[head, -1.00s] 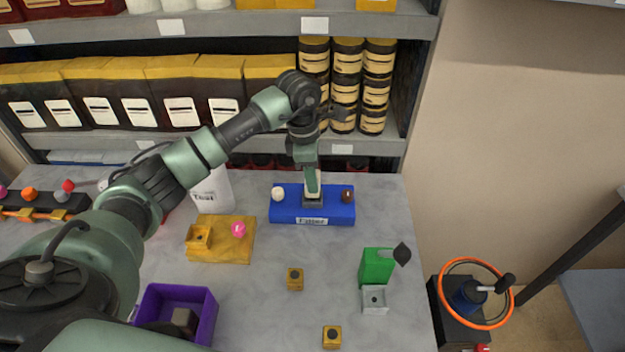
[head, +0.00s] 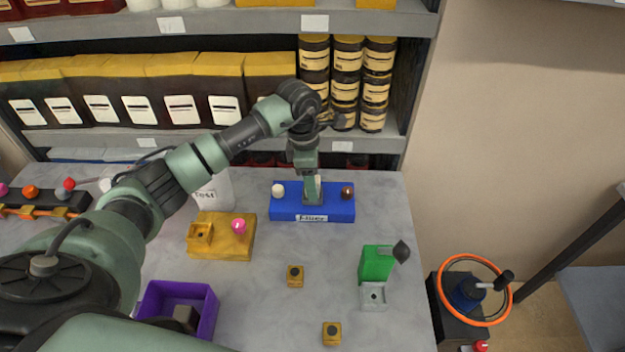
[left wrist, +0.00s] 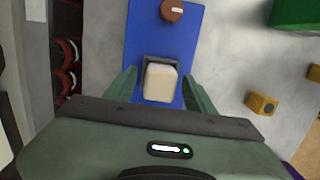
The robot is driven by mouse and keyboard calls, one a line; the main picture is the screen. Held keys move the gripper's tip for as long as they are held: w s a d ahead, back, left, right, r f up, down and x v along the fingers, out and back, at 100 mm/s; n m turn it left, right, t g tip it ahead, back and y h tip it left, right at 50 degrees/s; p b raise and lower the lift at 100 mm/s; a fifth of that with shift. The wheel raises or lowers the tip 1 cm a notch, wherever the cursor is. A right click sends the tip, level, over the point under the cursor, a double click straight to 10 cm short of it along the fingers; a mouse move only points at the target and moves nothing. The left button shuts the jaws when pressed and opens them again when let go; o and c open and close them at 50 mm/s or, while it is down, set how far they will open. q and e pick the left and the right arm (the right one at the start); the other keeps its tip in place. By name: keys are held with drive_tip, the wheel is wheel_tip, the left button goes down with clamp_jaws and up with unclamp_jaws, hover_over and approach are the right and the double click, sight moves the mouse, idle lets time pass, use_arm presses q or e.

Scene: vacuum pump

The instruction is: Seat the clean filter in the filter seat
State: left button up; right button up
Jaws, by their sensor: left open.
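The blue base (head: 290,214) labelled "Filter" stands at the back of the table, with a small grey square filter seat (left wrist: 148,58) in its middle. A cream block (left wrist: 160,82), which looks like the clean filter, is at this seat in the left wrist view and appears upright. Whether it is fully down cannot be told. My left gripper (head: 312,186) points down over the base. In the left wrist view its fingers (left wrist: 161,78) are open, one on each side of the cream block, with visible gaps. The arm and fingers hide most of the block in the head view.
A white knob (head: 278,190) and a brown knob (head: 347,192) flank the seat. A yellow block (head: 212,247) with a pink knob, a purple bin (head: 208,310) holding a dark block, a green block (head: 376,262) and small yellow cubes (head: 295,276) stand nearer. Shelves stand behind.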

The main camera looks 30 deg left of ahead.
use_arm(q)
drive_tip(key=r+b, duration=0.1)
drive_tip(key=r, duration=0.2)
drive_tip(key=r+b, duration=0.1)
drive_tip(key=r, duration=0.3)
drive_tip(key=a+r+b, duration=0.1)
drive_tip(key=r, duration=0.2)
drive_tip(key=shift+s+a+r+b, duration=0.1)
drive_tip(key=shift+s+r+b, duration=0.1)
drive_tip(key=shift+r+b, duration=0.15)
drive_tip(key=shift+s+a+r, duration=0.1)
drive_tip(key=shift+r, duration=0.6)
